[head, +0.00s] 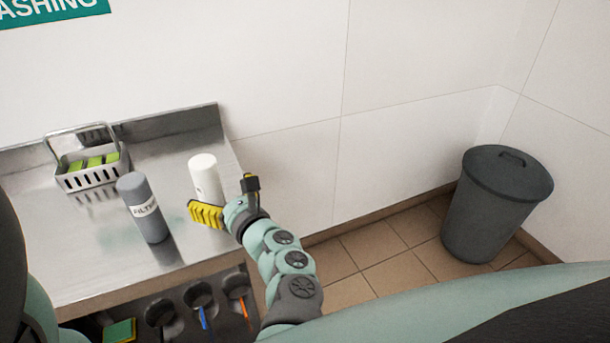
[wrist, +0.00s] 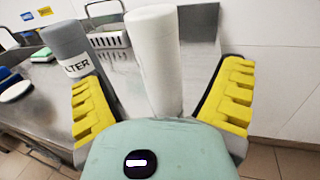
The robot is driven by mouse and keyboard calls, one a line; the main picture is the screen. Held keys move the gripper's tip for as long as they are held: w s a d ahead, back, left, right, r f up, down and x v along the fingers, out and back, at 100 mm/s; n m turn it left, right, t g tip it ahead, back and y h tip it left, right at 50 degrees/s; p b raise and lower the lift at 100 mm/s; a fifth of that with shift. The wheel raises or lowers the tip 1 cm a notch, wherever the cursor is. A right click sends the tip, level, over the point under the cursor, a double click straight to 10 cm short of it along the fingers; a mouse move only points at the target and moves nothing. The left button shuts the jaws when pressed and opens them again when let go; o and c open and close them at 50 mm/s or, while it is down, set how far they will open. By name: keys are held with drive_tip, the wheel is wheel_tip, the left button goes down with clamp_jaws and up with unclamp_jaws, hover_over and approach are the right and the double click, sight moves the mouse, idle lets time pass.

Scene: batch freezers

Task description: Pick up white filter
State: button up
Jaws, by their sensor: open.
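The white filter (head: 205,176) is a white cylinder standing upright on the metal counter, near its right end. It also shows in the wrist view (wrist: 155,60), upright between the two yellow fingers and beyond them. My gripper (head: 207,214) is open, at the near side of the white filter. In the wrist view the spread fingers of my gripper (wrist: 163,97) have gaps to the filter on both sides. The filter's lower end is hidden behind my gripper's body in the wrist view.
A grey filter (head: 143,207) with a label stands upright left of the white one. A metal basket (head: 93,176) with green items stands at the back left of the counter (head: 100,250). A grey lidded bin (head: 495,205) stands on the tiled floor to the right.

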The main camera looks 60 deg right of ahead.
sight(213, 186)
drive_tip(key=shift+p+x, duration=1.4)
drive_tip(key=shift+x, duration=1.35)
drive_tip(key=shift+w+a, duration=0.1)
drive_tip(key=shift+w, duration=0.2)
drive_tip(key=shift+c, duration=0.3)
drive_tip(key=c, duration=1.3)
